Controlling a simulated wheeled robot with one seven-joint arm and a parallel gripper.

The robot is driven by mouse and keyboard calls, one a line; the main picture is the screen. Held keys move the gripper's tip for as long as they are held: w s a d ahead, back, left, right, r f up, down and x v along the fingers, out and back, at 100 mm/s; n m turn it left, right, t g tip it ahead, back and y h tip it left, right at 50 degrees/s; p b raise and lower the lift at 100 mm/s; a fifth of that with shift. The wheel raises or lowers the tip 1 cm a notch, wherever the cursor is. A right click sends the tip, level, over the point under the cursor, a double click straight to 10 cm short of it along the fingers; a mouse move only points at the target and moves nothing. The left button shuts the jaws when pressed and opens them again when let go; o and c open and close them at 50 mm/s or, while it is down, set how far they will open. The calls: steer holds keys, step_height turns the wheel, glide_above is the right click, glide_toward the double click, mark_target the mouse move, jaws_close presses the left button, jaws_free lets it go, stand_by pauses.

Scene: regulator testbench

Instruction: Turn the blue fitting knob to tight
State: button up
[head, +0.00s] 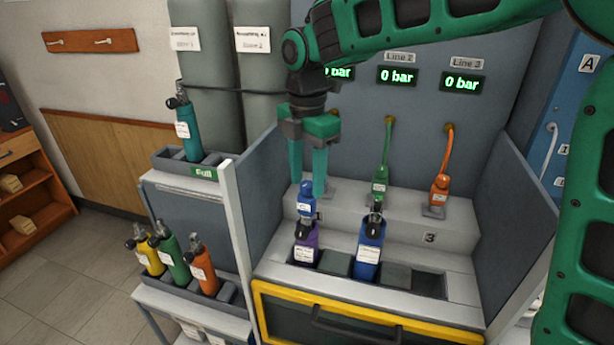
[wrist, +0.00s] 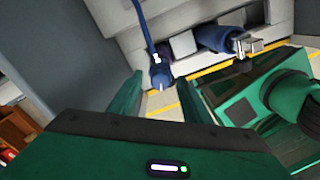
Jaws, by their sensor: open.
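The blue fitting (head: 306,205) stands at the left station of the grey bench ledge, with a white label on its front. In the wrist view the blue fitting (wrist: 160,75) shows between the finger ends, with a blue hose running from it. My gripper (head: 307,184) is above it, pointing down, fingers apart and nothing held. In the wrist view my gripper (wrist: 162,88) has a finger on either side of the fitting, with gaps. The knob's turn position is too small to read.
A purple cylinder (head: 304,248) and a blue cylinder (head: 369,252) stand in front slots. A green fitting (head: 380,184) and an orange fitting (head: 439,189) are to the right. Grey side panels (head: 262,185) flank the bench. A rack at left holds several cylinders. Displays read 0 bar.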

steer(key=shift+c, duration=0.2)
steer(key=c, duration=1)
steer(key=shift+d, duration=0.1)
steer(key=m, duration=1)
steer(key=shift+m, duration=0.4)
steer(key=m, duration=0.5)
steer(key=shift+m, duration=2.5)
